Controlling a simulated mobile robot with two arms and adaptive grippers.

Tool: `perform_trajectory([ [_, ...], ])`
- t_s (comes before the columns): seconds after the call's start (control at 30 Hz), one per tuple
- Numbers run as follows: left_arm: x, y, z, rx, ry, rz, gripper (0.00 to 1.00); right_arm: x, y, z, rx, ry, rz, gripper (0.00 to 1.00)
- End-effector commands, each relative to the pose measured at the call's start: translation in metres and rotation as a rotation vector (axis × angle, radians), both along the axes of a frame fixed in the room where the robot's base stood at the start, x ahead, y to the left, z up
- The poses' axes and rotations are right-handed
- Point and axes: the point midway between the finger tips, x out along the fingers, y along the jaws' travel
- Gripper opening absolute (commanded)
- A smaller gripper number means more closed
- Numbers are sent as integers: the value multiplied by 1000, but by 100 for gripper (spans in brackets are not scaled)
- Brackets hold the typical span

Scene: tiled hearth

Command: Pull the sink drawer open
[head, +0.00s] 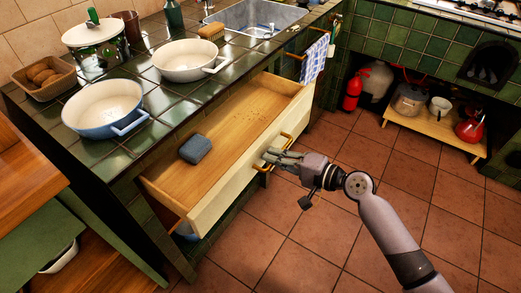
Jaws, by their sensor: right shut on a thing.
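The sink drawer (235,122) is pulled out from under the green tiled counter, and its wooden inside shows. A dark grey-blue sponge-like block (195,149) lies inside it towards the left. My left gripper is not in view.
The counter (165,100) holds a blue pan (103,108), a white pan (187,61), a lidded pot (95,45) and a sink (257,18). A red extinguisher (353,90) and a low wooden shelf (435,123) stand at right. The tiled floor (300,225) is clear.

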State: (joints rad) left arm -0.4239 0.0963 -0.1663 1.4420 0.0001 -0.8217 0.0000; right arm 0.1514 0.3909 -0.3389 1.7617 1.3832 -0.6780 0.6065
Motion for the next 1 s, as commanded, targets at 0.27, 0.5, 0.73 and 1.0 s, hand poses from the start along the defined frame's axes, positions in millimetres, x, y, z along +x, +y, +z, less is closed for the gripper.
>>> perform_trajectory([
  [0.27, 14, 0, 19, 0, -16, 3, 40, -31, -43, -3, -2, 2, 0, 0],
  [0.5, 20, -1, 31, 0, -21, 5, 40, -43, -59, -1, -1, 0, 1, 0],
  [0.73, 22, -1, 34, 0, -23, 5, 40, -46, -62, 0, 2, 0, 1, 0],
  [1.0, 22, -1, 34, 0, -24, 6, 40, -45, -62, 0, 2, 0, 1, 11],
])
